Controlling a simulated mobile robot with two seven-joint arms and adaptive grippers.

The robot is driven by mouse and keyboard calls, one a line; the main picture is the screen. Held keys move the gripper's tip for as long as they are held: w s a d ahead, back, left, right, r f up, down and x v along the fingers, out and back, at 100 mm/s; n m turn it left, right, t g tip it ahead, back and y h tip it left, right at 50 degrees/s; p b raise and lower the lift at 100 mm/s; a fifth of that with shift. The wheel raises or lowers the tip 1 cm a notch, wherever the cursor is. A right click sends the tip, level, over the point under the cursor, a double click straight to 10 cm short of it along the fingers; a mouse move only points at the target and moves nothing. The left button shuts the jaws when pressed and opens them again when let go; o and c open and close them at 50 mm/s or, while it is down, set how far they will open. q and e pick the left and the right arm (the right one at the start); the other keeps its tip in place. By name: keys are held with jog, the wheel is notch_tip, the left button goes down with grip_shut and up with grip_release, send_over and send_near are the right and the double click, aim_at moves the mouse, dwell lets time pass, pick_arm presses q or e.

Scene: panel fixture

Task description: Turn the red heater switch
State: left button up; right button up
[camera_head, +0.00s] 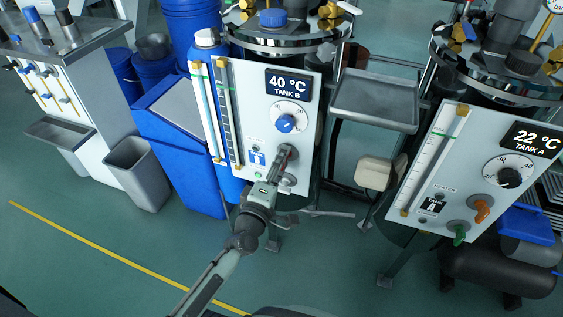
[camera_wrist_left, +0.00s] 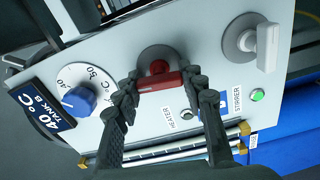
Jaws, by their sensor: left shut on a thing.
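The red heater switch (camera_wrist_left: 158,79) sits on a round grey base on the Tank B panel (camera_head: 308,95). In the left wrist view it lies between the two fingers of my left gripper (camera_wrist_left: 162,88), which is shut on it. In the head view my left gripper (camera_head: 277,168) reaches the lower part of the Tank B panel and mostly hides the switch. The heater label (camera_wrist_left: 180,124) is beside the switch. My right gripper is in neither view.
A white stirrer switch (camera_wrist_left: 262,45) is beside the red switch, with a lit green lamp (camera_wrist_left: 257,95) near its label. The blue dial (camera_head: 285,124) is above. The Tank A panel (camera_head: 462,150) stands to the right, with a grey tray (camera_head: 375,100) between. Blue bins stand left.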

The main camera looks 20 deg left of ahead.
pick_arm(q)
jog(key=shift+n, duration=0.6)
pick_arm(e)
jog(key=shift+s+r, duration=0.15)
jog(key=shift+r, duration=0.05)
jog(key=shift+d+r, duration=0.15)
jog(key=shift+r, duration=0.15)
pick_arm(q)
jog(key=o, duration=1.2)
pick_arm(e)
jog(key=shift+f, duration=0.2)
